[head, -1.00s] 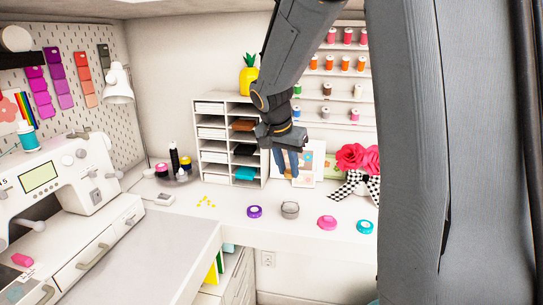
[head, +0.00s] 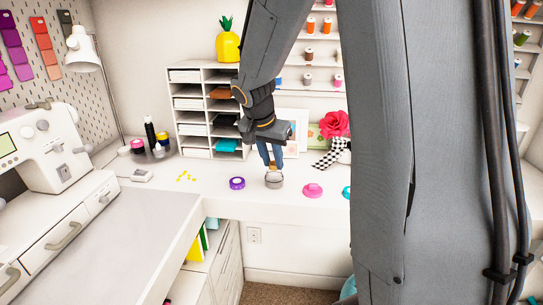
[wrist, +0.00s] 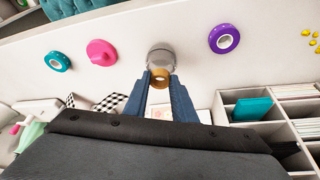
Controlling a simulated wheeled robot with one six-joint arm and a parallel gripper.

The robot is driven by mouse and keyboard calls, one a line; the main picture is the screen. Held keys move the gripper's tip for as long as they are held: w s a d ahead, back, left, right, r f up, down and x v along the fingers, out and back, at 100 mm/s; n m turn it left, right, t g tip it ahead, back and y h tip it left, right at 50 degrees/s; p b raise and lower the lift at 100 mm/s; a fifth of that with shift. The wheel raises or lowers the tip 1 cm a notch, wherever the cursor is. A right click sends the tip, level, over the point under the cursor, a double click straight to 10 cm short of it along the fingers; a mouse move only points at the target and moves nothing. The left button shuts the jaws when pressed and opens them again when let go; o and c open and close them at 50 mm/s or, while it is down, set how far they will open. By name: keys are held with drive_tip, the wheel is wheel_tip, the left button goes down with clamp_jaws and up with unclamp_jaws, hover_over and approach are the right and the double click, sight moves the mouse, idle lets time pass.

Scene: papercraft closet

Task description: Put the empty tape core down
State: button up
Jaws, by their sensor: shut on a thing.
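My gripper (head: 270,166) points down over the white counter, in front of the paper shelf. In the wrist view my gripper (wrist: 160,82) is shut on a small brown ring, the empty tape core (wrist: 160,84), held between the blue fingertips. A grey round item (head: 274,181) sits on the counter just below the fingertips in the head view. It also shows just beyond the core in the wrist view (wrist: 160,57). I cannot tell whether the core touches it.
Small yellow bits (head: 187,177) lie farther left. The paper shelf (head: 172,128) stands behind. Bare counter shows between the rolls.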

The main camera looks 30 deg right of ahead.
sight(272, 165)
drive_tip(key=shift+f, duration=0.35)
drive_tip(key=o, duration=1.1)
wheel_tip(272, 165, up, 7)
drive_tip(key=p, duration=0.4)
drive_tip(key=shift+r, duration=0.1)
